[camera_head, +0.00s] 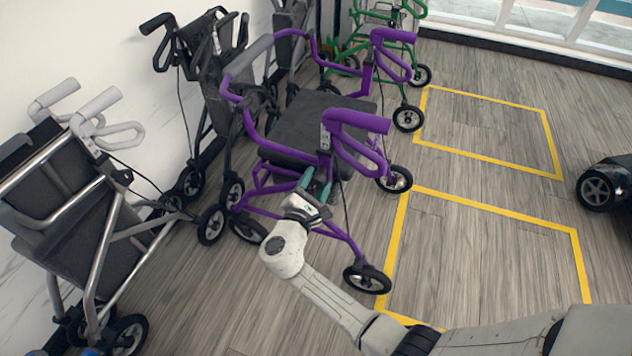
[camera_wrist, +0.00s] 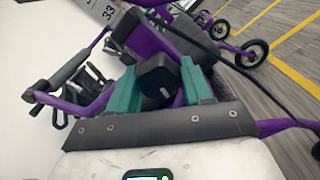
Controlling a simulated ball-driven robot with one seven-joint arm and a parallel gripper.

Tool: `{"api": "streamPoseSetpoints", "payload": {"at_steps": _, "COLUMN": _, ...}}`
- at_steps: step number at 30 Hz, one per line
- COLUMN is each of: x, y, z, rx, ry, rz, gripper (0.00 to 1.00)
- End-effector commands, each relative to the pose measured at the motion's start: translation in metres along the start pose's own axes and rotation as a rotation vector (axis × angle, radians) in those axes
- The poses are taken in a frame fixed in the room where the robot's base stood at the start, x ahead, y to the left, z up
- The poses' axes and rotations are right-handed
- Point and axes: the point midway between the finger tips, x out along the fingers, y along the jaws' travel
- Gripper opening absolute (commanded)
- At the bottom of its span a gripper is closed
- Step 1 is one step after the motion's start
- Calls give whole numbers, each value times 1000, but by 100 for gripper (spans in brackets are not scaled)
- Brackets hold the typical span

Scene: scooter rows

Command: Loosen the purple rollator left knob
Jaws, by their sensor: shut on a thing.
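The purple rollator (camera_head: 285,165) stands upright in the middle of the head view, with a dark seat and purple handles. My gripper (camera_head: 316,186) is at its near side, low on the frame below the handle. In the wrist view my gripper (camera_wrist: 165,88) has its two teal fingers on either side of a black knob (camera_wrist: 157,77), and it is shut on that knob. The knob sits by a purple tube of the rollator. In the head view the knob is hidden by my gripper and the frame.
A grey rollator (camera_head: 95,225) stands at the left and a black one (camera_head: 200,90) behind. A green rollator (camera_head: 380,40) stands at the back. Yellow floor markings (camera_head: 500,215) bound free floor at the right. A dark wheeled vehicle (camera_head: 610,185) is at the right edge.

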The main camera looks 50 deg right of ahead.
Motion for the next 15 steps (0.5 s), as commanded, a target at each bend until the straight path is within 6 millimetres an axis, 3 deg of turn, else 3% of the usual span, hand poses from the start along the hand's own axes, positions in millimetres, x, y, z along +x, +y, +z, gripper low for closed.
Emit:
{"api": "streamPoseSetpoints", "payload": {"at_steps": 3, "x": -2, "y": 3, "z": -3, "rx": 0, "ry": 11, "rz": 11, "gripper": 19}}
{"api": "streamPoseSetpoints", "payload": {"at_steps": 4, "x": -2, "y": 3, "z": -3, "rx": 0, "ry": 11, "rz": 11, "gripper": 52}}
{"api": "streamPoseSetpoints", "payload": {"at_steps": 10, "x": -1, "y": 2, "z": -2, "rx": 1, "ry": 7, "rz": 7, "gripper": 72}}
{"api": "streamPoseSetpoints", "payload": {"at_steps": 15, "x": -1, "y": 1, "z": -2, "rx": 1, "ry": 5, "rz": 4, "gripper": 72}}
